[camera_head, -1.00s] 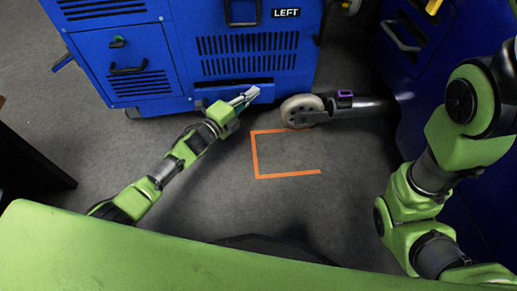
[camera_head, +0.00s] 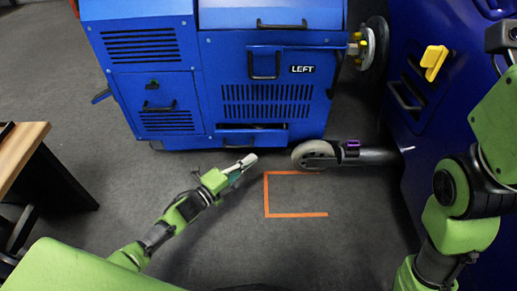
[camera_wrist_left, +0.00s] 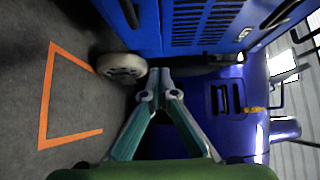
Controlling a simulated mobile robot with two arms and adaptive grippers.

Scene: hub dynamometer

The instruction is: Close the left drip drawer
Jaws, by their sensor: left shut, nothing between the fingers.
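The left drip drawer (camera_head: 252,139) is a low blue front at the bottom of the blue cabinet marked LEFT (camera_head: 303,69), below the vent slots. A dark gap shows along its top edge, and it looks slightly out, though I cannot tell how far. My left gripper (camera_head: 250,160) is just in front of and below the drawer front, apparently apart from it. Its fingers meet at the tips with nothing between them, as the left wrist view (camera_wrist_left: 161,88) also shows. My right arm shows at the right, but its gripper is outside the view.
A grey wheel (camera_head: 315,155) on a dark bar is just right of my left gripper. An orange floor outline (camera_head: 267,195) lies in front of it. A blue machine with a yellow handle (camera_head: 433,62) stands right, a wooden-topped table (camera_head: 22,148) left. Open floor lies between.

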